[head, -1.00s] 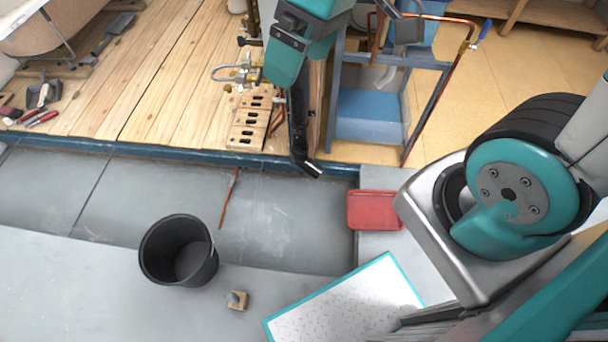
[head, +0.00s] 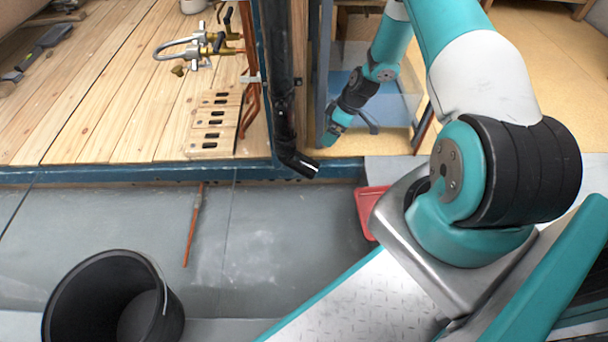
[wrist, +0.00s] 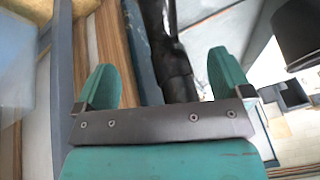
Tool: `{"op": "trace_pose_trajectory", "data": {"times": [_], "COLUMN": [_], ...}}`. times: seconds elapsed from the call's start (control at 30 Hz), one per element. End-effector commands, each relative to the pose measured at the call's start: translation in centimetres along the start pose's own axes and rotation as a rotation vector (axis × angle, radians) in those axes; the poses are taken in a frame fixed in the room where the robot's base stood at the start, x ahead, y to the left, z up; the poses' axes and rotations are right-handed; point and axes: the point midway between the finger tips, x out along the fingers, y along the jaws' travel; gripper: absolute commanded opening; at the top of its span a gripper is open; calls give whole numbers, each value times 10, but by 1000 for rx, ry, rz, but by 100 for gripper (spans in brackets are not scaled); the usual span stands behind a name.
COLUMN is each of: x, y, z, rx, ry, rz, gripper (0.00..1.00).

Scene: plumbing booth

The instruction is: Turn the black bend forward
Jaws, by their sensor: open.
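The black bend (head: 297,162) sits at the foot of an upright black pipe (head: 280,75), at the corner of the wooden platform. In the head view its mouth points down and to the right. My gripper (head: 331,138) hangs just right of the pipe, near the bend's height. In the wrist view the two teal fingers of my gripper (wrist: 165,82) stand wide apart with nothing gripped. The black pipe and bend (wrist: 180,82) show in the gap, beyond the gripper's dark crossbar, which hides part of them. I cannot see contact.
Copper pipes and a brass valve (head: 212,45) stand left of the black pipe. A slotted wooden block (head: 213,125) lies on the platform. A blue-grey frame post (head: 325,60) rises close to my gripper. A black bucket (head: 65,300) and red tray (head: 365,210) are on the floor.

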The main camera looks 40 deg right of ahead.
Motion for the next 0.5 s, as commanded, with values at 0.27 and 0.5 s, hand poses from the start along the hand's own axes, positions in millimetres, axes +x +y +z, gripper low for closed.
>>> {"op": "trace_pose_trajectory", "data": {"times": [0.27, 0.5], "x": [36, 93], "y": [5, 4], "z": [12, 12], "rx": [-2, -3], "ry": [1, 0], "rz": [2, 0], "gripper": [96, 96]}}
